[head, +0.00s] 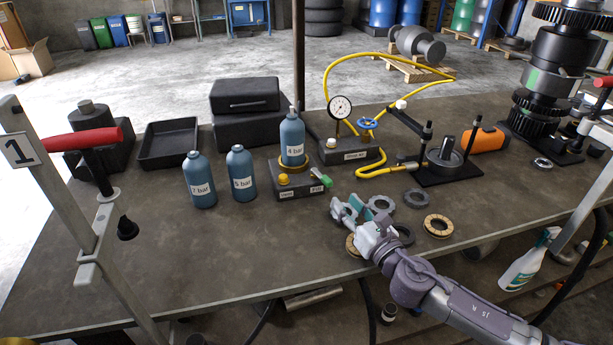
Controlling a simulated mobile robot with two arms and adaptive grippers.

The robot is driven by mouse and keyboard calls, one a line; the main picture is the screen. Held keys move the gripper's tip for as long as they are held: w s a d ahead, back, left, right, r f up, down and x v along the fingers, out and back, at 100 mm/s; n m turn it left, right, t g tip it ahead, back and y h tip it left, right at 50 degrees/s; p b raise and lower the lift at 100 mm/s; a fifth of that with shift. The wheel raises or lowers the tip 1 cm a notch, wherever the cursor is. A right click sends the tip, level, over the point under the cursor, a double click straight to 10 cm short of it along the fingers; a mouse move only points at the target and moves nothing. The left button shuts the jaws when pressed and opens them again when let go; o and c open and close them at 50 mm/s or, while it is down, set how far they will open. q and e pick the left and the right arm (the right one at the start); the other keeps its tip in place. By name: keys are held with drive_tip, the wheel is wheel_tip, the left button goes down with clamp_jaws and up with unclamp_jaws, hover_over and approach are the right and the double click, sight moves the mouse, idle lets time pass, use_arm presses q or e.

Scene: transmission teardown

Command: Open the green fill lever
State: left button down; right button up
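The green fill lever (322,178) sticks out at the right end of a dark fill block (298,189) on the bench, and tilts down to the right. A blue bottle marked 4 bar (292,139) stands upright in the brass ring on that block. A yellow knob (284,180) is at the block's left front. My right gripper (347,208) is just below and right of the lever, apart from it. Its fingers look spread, with nothing visible between them. My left gripper is not in view.
Two blue bottles (200,180) stand left of the block. A gauge unit (350,150) with a yellow hose stands behind it to the right. Several rings, one tan (437,225), lie around my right gripper. The bench (190,250) is clear at front left.

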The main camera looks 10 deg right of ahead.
sight(322, 175)
drive_tip(key=shift+d+n+g+y, duration=0.5)
drive_tip(key=shift+d+n, duration=0.25)
drive_tip(key=shift+n, duration=0.45)
drive_tip(key=shift+d, duration=0.15)
drive_tip(key=shift+w+n, duration=0.3)
drive_tip(key=p+x, duration=0.2)
drive_tip(key=x, duration=1.1)
drive_tip(key=shift+w+a, duration=0.1)
drive_tip(key=shift+a, duration=0.1)
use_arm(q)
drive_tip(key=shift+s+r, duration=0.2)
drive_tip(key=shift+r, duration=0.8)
use_arm(e)
clamp_jaws()
drive_tip(key=shift+a, duration=0.1)
